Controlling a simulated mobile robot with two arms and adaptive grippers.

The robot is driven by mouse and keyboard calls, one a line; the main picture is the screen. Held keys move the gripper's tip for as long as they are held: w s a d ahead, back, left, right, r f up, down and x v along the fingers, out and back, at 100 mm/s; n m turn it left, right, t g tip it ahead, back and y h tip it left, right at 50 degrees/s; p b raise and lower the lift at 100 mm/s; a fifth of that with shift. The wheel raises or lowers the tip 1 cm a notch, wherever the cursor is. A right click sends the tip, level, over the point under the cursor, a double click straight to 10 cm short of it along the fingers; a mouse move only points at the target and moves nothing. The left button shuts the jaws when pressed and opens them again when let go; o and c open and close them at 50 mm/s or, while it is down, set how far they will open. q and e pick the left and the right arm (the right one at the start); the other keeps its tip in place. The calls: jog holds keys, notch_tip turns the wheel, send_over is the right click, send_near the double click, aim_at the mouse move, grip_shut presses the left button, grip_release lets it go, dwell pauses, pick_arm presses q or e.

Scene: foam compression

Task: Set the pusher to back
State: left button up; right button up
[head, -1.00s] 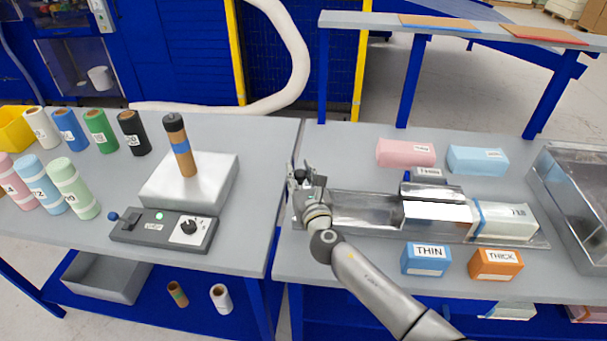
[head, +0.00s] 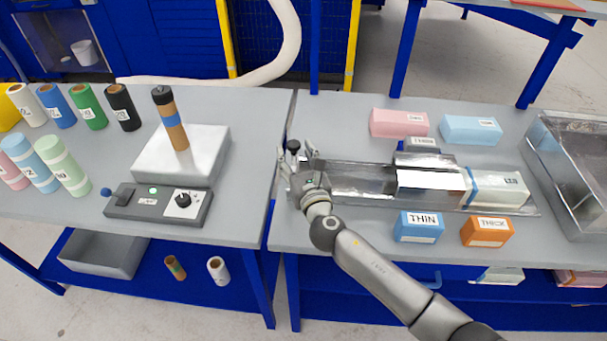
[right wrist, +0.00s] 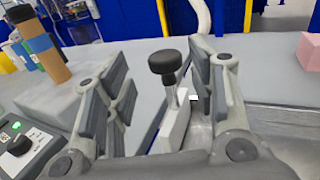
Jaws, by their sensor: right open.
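The pusher's black knob (head: 293,145) stands upright on a short post at the left end of the metal trough (head: 350,178). In the right wrist view the knob (right wrist: 164,62) sits on a thin rod above a pale grey block (right wrist: 174,128). My right gripper (head: 297,163) is at this left end of the trough. In the wrist view its fingers (right wrist: 160,90) are spread wide, one on each side of the knob, with visible gaps. Most of the pusher is hidden by my gripper in the head view. My left gripper is not in view.
A metal cover (head: 428,184) and a wrapped white pack (head: 495,190) lie along the trough. THIN (head: 418,227) and THICK (head: 487,231) blocks stand in front. Pink (head: 399,123) and light blue (head: 471,130) blocks lie behind. A metal bin (head: 540,145) is at right.

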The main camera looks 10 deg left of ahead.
jog(key=v, duration=0.7)
jog(key=shift+s, duration=0.35)
jog(key=shift+d, duration=0.1)
